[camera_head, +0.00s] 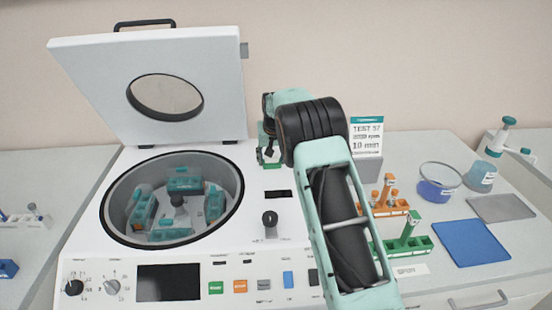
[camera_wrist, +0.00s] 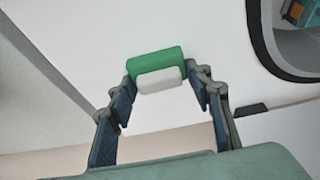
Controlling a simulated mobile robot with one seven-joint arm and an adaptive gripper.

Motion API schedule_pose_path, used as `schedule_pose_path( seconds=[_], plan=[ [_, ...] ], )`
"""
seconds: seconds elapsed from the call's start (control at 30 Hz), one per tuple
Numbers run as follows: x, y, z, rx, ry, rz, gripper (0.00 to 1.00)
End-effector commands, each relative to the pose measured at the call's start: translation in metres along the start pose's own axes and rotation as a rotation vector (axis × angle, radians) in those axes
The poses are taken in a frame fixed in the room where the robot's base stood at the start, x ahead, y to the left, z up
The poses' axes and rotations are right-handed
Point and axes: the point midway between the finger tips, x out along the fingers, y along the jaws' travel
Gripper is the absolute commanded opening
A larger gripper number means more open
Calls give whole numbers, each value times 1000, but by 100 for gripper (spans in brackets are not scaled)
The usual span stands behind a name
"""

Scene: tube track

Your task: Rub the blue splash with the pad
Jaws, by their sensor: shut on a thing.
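My gripper (camera_wrist: 160,82) is shut on a small green and white block (camera_wrist: 158,64), which looks like the pad. In the head view the gripper (camera_head: 269,150) is behind the white machine's control knob, to the right of its raised lid. My arm partly blocks that area. The wrist view shows the block against the white machine top; whether it touches cannot be told. I cannot make out a blue splash in either view. A flat blue square mat (camera_head: 470,243) lies on the right bench.
The centrifuge lid (camera_head: 150,85) stands open above a round bowl (camera_head: 118,205) holding several teal tube holders. To the right are an orange rack (camera_head: 390,208), a green rack (camera_head: 420,244), a dish of blue liquid (camera_head: 438,185), a grey mat (camera_head: 500,208) and a sign (camera_head: 367,140).

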Motion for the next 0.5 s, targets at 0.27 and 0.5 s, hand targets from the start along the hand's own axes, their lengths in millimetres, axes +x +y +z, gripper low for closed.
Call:
schedule_pose_path(
  seconds=[0.27,0.5],
  plan=[
    [1,-24,1,-2,-5,-1,27],
    [0,-23,0,1,-4,0,27]
  ],
)
